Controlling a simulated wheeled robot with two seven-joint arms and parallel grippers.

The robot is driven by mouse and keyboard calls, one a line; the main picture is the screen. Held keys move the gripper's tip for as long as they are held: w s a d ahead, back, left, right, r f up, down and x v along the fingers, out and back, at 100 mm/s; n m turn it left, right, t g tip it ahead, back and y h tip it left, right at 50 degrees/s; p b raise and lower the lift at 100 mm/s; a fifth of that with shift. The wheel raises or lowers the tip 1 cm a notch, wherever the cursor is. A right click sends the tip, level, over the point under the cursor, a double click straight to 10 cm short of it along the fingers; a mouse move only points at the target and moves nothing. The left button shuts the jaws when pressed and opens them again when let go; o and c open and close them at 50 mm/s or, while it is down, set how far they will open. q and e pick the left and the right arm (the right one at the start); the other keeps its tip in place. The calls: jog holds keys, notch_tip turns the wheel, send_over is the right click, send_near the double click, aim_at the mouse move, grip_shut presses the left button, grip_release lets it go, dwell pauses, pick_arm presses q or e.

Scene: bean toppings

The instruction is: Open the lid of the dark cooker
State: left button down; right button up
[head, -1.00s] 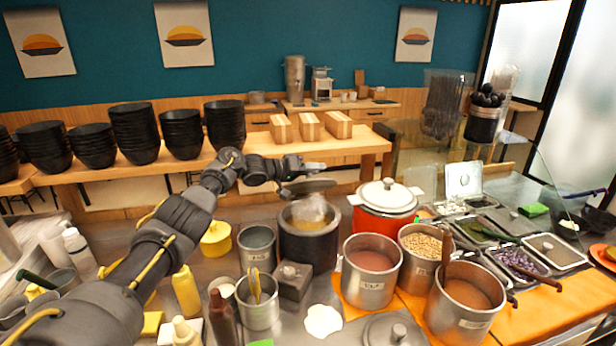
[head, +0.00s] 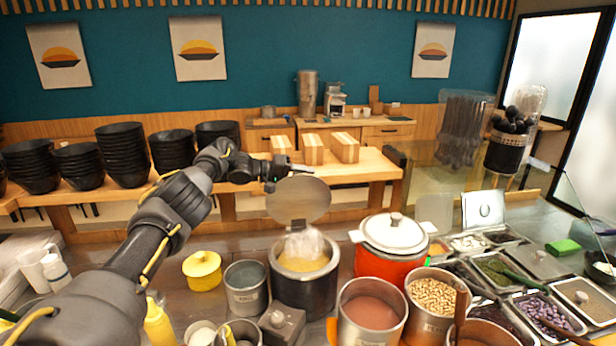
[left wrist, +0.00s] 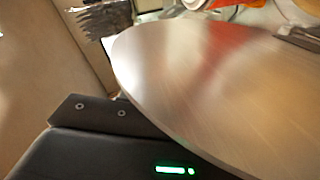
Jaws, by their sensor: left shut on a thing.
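The dark cooker (head: 305,292) stands in the middle of the counter in the head view, with yellow contents and pale steam at its open mouth. Its round grey lid (head: 300,203) is raised, tilted up above the back rim with its broad face towards me. My left gripper (head: 283,174) is at the lid's upper edge, shut on the lid; its fingertips are partly hidden. In the left wrist view the lid (left wrist: 215,85) fills much of the picture as a large metal disc, beside my dark gripper housing with a green light. My right gripper is not in view.
An orange pot with a white lid (head: 393,234) stands right of the cooker. A steel pot (head: 246,288) and a yellow pot (head: 202,271) stand left. Steel pots of food stand in front and to the right. Stacked black bowls (head: 125,156) line the back counter.

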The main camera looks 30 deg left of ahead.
pick_arm(q)
jog(key=shift+w+a+f, duration=0.1)
jog(key=shift+w+a, duration=0.15)
jog(key=shift+w, duration=0.05)
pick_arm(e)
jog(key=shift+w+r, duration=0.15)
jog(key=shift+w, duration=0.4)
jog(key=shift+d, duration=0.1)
pick_arm(q)
jog(key=c, duration=1.2)
grip_release()
jog(key=shift+a, duration=0.1)
jog(key=shift+o, duration=1)
jog(key=shift+w+a+f, duration=0.1)
jog(key=shift+w+f, duration=0.05)
